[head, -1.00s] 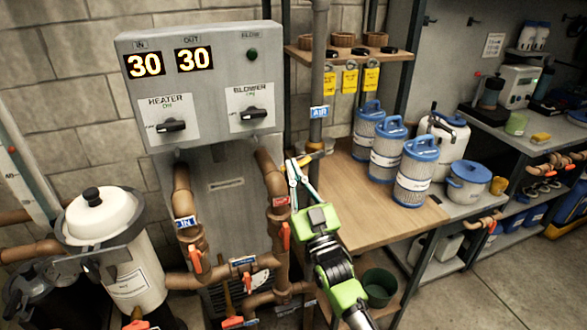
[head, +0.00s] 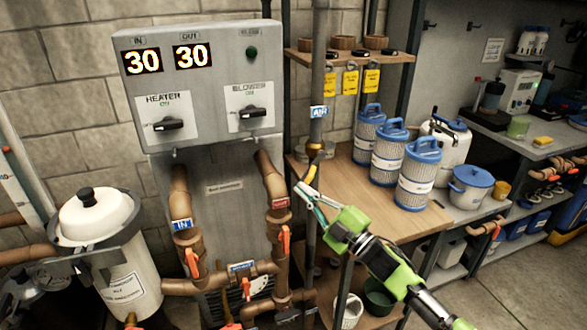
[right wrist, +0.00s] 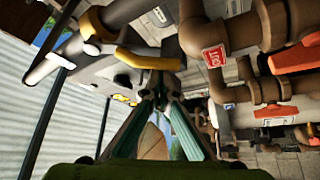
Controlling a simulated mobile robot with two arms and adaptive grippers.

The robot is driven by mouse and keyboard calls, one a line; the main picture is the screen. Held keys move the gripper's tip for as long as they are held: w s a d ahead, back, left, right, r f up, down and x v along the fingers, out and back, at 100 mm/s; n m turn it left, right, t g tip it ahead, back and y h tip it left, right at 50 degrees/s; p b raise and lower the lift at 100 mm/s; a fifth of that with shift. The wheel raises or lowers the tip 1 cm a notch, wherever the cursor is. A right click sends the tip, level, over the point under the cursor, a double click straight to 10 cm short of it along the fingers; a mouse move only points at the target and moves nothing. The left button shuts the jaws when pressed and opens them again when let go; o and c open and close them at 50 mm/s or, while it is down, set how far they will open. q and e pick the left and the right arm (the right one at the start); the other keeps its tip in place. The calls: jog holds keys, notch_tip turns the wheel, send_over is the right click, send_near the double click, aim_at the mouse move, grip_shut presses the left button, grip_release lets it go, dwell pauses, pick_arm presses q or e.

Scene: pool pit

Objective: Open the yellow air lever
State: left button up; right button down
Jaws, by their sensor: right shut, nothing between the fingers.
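The yellow air lever (head: 311,174) is on the vertical grey pipe, below the blue AIR label (head: 319,112). In the head view it points down, roughly along the pipe. In the right wrist view the yellow lever (right wrist: 150,60) crosses just beyond my fingers, near an orange-yellow valve part (right wrist: 90,24). My right gripper (head: 303,190) is shut and empty, with its fingertips just below and beside the lever. I cannot tell whether they touch it. It also shows in the right wrist view (right wrist: 155,90).
A control box (head: 200,85) reading 30 and 30 stands left of the pipe. Brown pipes (head: 272,180) with orange valve handles (head: 285,240) run below it. Blue-topped filter cartridges (head: 418,175) stand on the wooden shelf (head: 345,190) to the right. A white canister (head: 105,235) stands at left.

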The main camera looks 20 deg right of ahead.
jog(key=shift+w+d+f+n+g+h+p, duration=0.1)
jog(key=shift+d+f+n+g+p, duration=0.3)
jog(key=shift+d+n+g, duration=0.65)
jog(key=shift+s+d+f+n+g+h+p, duration=0.1)
jog(key=shift+d+f+n+g+p, duration=0.15)
jog(key=shift+d+n+p, duration=0.85)
jog(key=shift+w+d+f+n+g+h+b, duration=0.15)
jog(key=shift+d+f+n+g, duration=0.35)
jog(key=shift+n, duration=1.15)
jog(key=shift+d+r, duration=0.1)
jog(key=shift+d, duration=0.05)
